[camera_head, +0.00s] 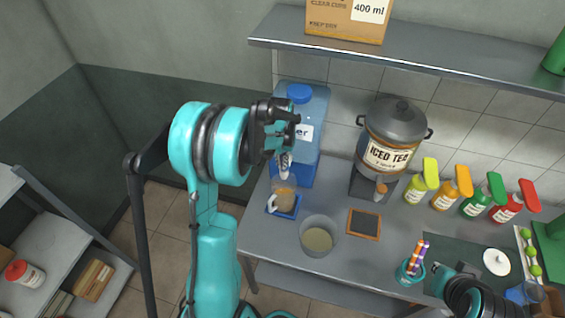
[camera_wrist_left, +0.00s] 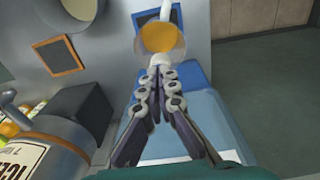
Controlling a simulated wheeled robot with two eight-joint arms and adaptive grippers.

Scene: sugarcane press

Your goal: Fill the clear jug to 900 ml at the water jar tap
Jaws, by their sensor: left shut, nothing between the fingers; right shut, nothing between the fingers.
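The blue water jar (camera_head: 307,150) with a blue cap stands at the counter's back left; its blue body also shows in the left wrist view (camera_wrist_left: 190,110). The clear jug (camera_head: 285,197) stands below the jar's front on a small blue tray (camera_head: 288,212). It looks amber inside, also in the left wrist view (camera_wrist_left: 160,42); its level marks are too small to read. My left gripper (camera_head: 284,155) is shut and empty at the jar's front, above the jug. The fingers (camera_wrist_left: 158,75) hide the tap. My right gripper (camera_head: 450,277) is shut and empty at the lower right.
An iced tea dispenser (camera_head: 391,140) stands right of the jar. A grey pot (camera_head: 318,237) and a small framed board (camera_head: 364,224) lie close to the jug. Several bottles (camera_head: 447,193), a cup of markers (camera_head: 409,271) and a dark mat stand further right. A shelf (camera_head: 420,65) runs above.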

